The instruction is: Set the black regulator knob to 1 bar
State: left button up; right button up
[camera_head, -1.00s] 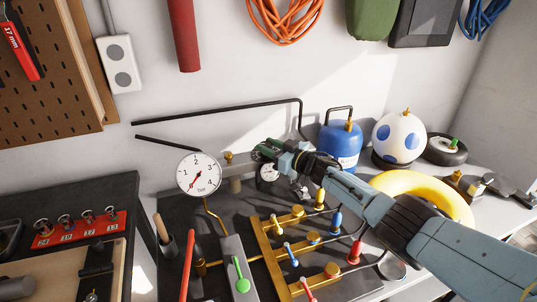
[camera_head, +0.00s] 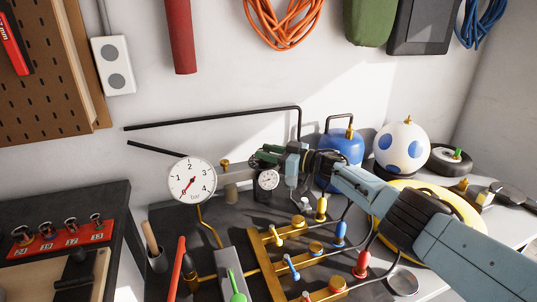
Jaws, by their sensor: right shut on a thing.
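My right gripper (camera_head: 270,155) reaches in from the right and is shut at the top of the regulator, on the black regulator knob. The knob is mostly hidden by the fingers, and its setting cannot be read. The regulator's small round gauge (camera_head: 268,180) faces me just below the fingers; its reading is too small to tell. The large white bar gauge (camera_head: 193,181) stands to the left, with marks 1 to 4. Its red needle points to the lower left, below the 1. My left gripper is not in view.
A brass manifold (camera_head: 265,262) with several coloured levers stands in front of the regulator. A blue tank (camera_head: 342,146), a white blue-spotted ball (camera_head: 402,148) and a yellow ring (camera_head: 463,232) are behind and beside my right arm. A green-handled valve (camera_head: 234,283) is at front.

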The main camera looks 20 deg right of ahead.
jog(key=shift+r, duration=0.1)
jog(key=o, duration=1)
jog(key=shift+c, duration=0.2)
jog(key=shift+s+d+p, duration=0.25)
jog(key=shift+p, duration=0.1)
jog(key=p+v, duration=0.3)
jog(key=v, duration=0.9)
jog(key=shift+s+d, duration=0.2)
jog(key=shift+s, duration=0.05)
